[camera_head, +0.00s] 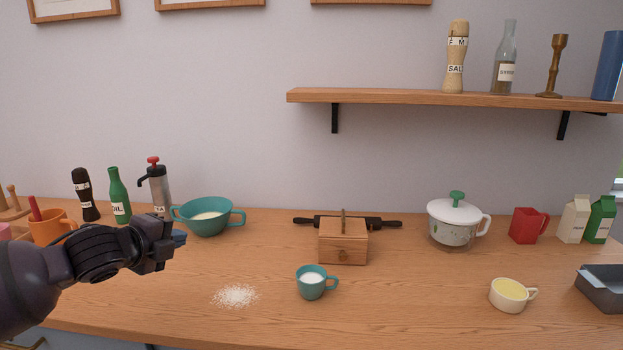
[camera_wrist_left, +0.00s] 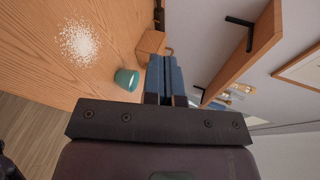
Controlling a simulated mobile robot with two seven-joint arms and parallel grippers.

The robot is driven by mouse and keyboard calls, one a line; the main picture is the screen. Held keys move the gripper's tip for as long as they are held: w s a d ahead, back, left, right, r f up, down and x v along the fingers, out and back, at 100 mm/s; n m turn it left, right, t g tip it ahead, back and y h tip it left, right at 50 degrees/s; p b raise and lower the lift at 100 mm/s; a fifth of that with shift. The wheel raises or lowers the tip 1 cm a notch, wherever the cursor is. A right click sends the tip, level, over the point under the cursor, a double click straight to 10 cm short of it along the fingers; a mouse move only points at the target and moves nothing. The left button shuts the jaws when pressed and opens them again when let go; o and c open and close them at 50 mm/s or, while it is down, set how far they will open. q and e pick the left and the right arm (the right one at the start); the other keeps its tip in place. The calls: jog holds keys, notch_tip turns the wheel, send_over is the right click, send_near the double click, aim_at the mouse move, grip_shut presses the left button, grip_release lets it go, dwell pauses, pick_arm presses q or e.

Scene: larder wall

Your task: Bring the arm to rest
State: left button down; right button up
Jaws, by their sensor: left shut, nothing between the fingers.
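My left gripper (camera_head: 180,238) comes in from the left above the wooden counter (camera_head: 220,325). In the left wrist view its blue fingers (camera_wrist_left: 165,78) are together with nothing between them. It is left of the spilled white powder (camera_head: 235,296) and in front of the teal two-handled bowl (camera_head: 208,226), apart from the powder. The powder also shows in the left wrist view (camera_wrist_left: 79,43). My right gripper is in neither view.
A teal cup (camera_head: 311,287) of white contents stands near the wooden box (camera_head: 343,246). Dark and green bottles (camera_head: 118,200) and an orange mug (camera_head: 50,229) stand at the left. A lidded pot (camera_head: 452,227) and a cream cup (camera_head: 509,297) stand at the right. A shelf (camera_head: 430,98) juts out above.

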pick_arm(q)
jog(key=s+d+f+n, duration=0.1)
jog(key=s+f+n, duration=0.2)
jog(key=f+n, duration=0.1)
jog(key=s+d+f+n+t+h, duration=0.1)
jog(key=s+d+f+n, duration=0.1)
jog(key=s+f+n, duration=0.2)
jog(key=s+d+f+n, duration=0.2)
jog(key=s+f+n, duration=0.1)
jog(key=f, duration=0.4)
jog(key=shift+s+d+n+t+p, duration=0.15)
jog(key=shift+s+n+t+p, duration=0.15)
jog(key=shift+n, duration=0.4)
jog(key=s+a+f+n+g+y, duration=0.1)
jog(key=s+a+f+n+y, duration=0.2)
jog(key=s+f, duration=0.6)
jog(key=s+a+f+n+g+y, duration=0.2)
jog(key=s+f+n, duration=0.5)
jog(key=s, duration=1)
notch_tip(320, 180, down, 3)
jog(key=shift+s+a+f+g+y+p, duration=0.15)
jog(key=shift+a+g+y+p, duration=0.15)
jog(key=shift+a+y+p, duration=0.15)
